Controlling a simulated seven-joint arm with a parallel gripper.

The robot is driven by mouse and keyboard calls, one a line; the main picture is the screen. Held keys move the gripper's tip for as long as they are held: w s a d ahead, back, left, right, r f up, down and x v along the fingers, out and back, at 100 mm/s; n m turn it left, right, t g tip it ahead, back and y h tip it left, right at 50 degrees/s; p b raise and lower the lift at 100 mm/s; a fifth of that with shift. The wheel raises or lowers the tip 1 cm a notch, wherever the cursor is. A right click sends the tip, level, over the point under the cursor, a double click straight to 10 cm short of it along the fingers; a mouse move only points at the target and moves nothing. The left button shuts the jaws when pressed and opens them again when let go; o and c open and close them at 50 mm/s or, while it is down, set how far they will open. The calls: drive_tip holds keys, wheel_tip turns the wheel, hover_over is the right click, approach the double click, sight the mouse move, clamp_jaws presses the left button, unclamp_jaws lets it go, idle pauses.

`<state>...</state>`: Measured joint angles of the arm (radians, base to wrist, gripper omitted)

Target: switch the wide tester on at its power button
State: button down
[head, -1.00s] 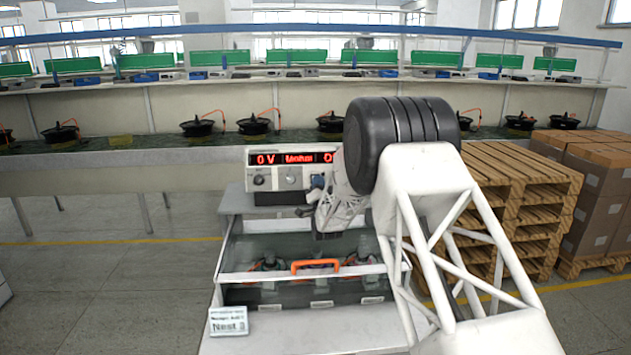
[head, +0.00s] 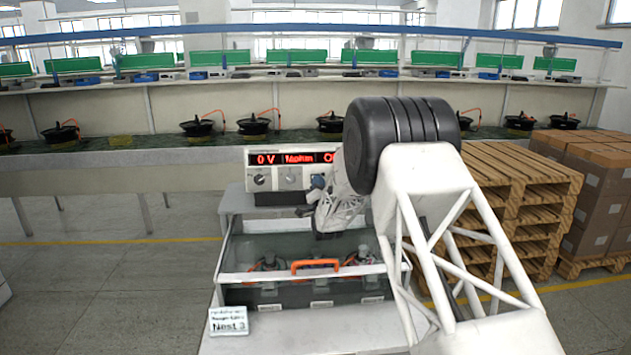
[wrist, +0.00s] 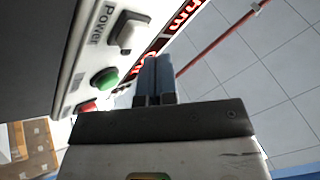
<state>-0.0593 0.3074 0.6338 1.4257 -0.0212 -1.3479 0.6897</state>
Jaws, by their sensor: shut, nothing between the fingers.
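The wide tester (head: 275,178) is a white box with a lit red display (head: 290,158) reading "0 V" and "Mohm"; my arm hides its right end. In the wrist view, its panel (wrist: 60,45) shows a white power button (wrist: 132,36) beside the word "Power", then a green button (wrist: 105,78) and a red button (wrist: 88,107). My gripper (wrist: 155,60) is shut and empty, its blue-grey fingers just right of the white and green buttons in that view. They look apart from the buttons. In the head view, my gripper (head: 318,181) is at the tester's front.
Below the tester is a clear-covered case with an orange handle (head: 315,264) and a "Nest 3" card (head: 229,321). Wooden pallets (head: 525,200) and cartons (head: 600,190) stand at the right. A long workbench (head: 120,170) runs behind.

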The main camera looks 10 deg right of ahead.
drive_tip(key=shift+w+f, duration=0.2)
drive_tip(key=shift+w, duration=0.65)
idle(1.6)
drive_tip(key=shift+s, duration=0.15)
idle(0.3)
drive_tip(key=shift+s+r, duration=0.2)
drive_tip(key=shift+s, duration=0.5)
drive_tip(key=shift+s+r, duration=0.2)
drive_tip(key=shift+s, duration=0.6)
drive_tip(key=shift+s+r, duration=0.2)
drive_tip(key=shift+s, duration=0.6)
drive_tip(key=shift+s+r, duration=0.2)
drive_tip(key=shift+s, duration=0.6)
drive_tip(key=shift+s, duration=0.1)
drive_tip(key=s+r, duration=0.1)
drive_tip(key=s, duration=0.5)
drive_tip(key=shift+s+r, duration=0.3)
drive_tip(key=shift+r, duration=0.05)
